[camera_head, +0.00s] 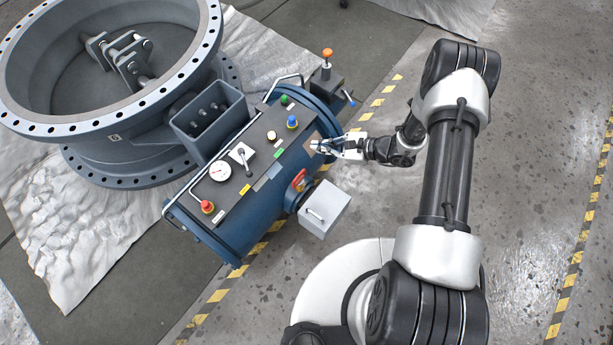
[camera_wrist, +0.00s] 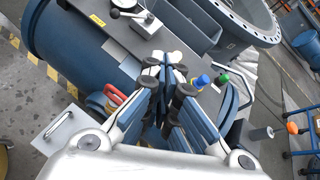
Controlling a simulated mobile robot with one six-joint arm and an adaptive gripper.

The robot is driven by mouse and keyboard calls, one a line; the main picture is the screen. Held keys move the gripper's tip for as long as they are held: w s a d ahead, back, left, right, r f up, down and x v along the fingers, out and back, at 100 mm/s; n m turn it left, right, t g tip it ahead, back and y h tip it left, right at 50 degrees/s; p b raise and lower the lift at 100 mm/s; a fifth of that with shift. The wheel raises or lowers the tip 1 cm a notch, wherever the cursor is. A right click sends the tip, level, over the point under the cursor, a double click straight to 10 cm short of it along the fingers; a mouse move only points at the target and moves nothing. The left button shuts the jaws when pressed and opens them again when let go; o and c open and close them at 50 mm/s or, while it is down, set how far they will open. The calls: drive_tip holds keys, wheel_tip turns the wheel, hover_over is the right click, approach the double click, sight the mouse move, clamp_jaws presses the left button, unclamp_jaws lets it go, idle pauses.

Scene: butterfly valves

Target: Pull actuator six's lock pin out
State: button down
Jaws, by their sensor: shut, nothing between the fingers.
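The blue actuator (camera_head: 235,225) lies beside the big grey valve, with a dark control panel on top. I cannot tell for sure which part is its lock pin. A red handle (camera_head: 299,181) is on its side, and an orange knob (camera_head: 327,53) stands on a post at its far end. My gripper (camera_head: 318,147) is shut and empty, at the panel's right edge near a brown plate. In the wrist view my closed fingers (camera_wrist: 166,66) point over the panel. The red handle (camera_wrist: 114,95) shows left of them, partly hidden, and the orange knob (camera_wrist: 292,128) at far right.
The panel carries a gauge (camera_head: 220,171), a lever block (camera_head: 243,157), a red knob (camera_head: 207,207), a blue knob (camera_head: 292,122) and a green button (camera_head: 284,100). A grey box (camera_head: 323,208) juts from the side. The valve (camera_head: 110,125) stands left. Floor at right is clear.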

drive_tip(key=s+d+f+m+t+h, duration=0.1)
drive_tip(key=s+f+m, duration=0.2)
drive_tip(key=f, duration=0.6)
drive_tip(key=s+d+f+m+t+h, duration=0.15)
drive_tip(key=s+f+m, duration=0.25)
drive_tip(key=f, duration=0.5)
drive_tip(key=b+x, duration=0.3)
drive_tip(key=x, duration=0.7)
drive_tip(key=shift+w+a+r, duration=0.1)
drive_tip(key=shift+a, duration=0.05)
drive_tip(key=shift+r, duration=0.1)
wheel_tip(320, 180, up, 5)
drive_tip(key=p, duration=0.3)
hover_over(300, 179)
drive_tip(key=s+d, duration=0.2)
drive_tip(key=shift+d+f, duration=0.2)
drive_tip(key=shift+f, duration=0.05)
